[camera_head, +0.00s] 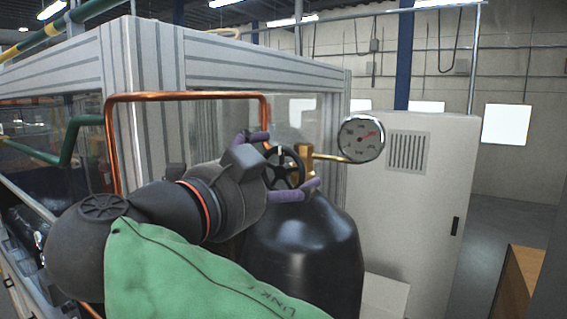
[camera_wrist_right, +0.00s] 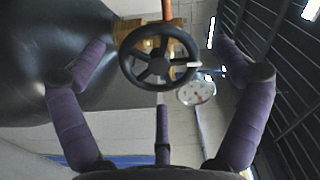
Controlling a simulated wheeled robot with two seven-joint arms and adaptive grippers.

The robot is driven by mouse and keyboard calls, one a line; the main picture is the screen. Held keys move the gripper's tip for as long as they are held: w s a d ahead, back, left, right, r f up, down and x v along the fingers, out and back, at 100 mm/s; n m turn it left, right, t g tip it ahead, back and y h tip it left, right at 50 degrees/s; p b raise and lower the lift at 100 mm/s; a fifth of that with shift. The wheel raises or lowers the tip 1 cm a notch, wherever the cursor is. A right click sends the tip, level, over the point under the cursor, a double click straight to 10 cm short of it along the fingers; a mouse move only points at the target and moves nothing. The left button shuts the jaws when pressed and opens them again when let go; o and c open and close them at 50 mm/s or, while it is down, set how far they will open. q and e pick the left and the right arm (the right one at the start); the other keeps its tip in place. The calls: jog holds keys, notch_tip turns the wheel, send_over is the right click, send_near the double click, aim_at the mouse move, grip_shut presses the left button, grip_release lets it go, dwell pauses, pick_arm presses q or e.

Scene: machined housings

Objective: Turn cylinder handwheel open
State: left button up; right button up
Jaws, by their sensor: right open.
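The black spoked handwheel (camera_head: 284,167) sits on the brass valve (camera_head: 306,156) at the top of the black cylinder (camera_head: 308,250). The wrist view shows the handwheel (camera_wrist_right: 160,67) face-on with a white mark on its right side. My right gripper (camera_head: 284,163) is open, its purple fingers spread around the wheel, one above and others below in the head view. In the wrist view its fingers (camera_wrist_right: 162,52) stand left, right and below the wheel, apart from the rim. Contact is hard to tell in the head view. My left gripper is out of view.
A round pressure gauge (camera_head: 362,138) sticks out right of the valve. A copper pipe (camera_head: 190,96) runs above my right wrist. A framed enclosure (camera_head: 152,60) stands behind, and a grey cabinet (camera_head: 415,200) stands to the right.

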jog(key=shift+x, duration=1.1)
jog(key=shift+a, duration=0.1)
jog(key=c, duration=1.1)
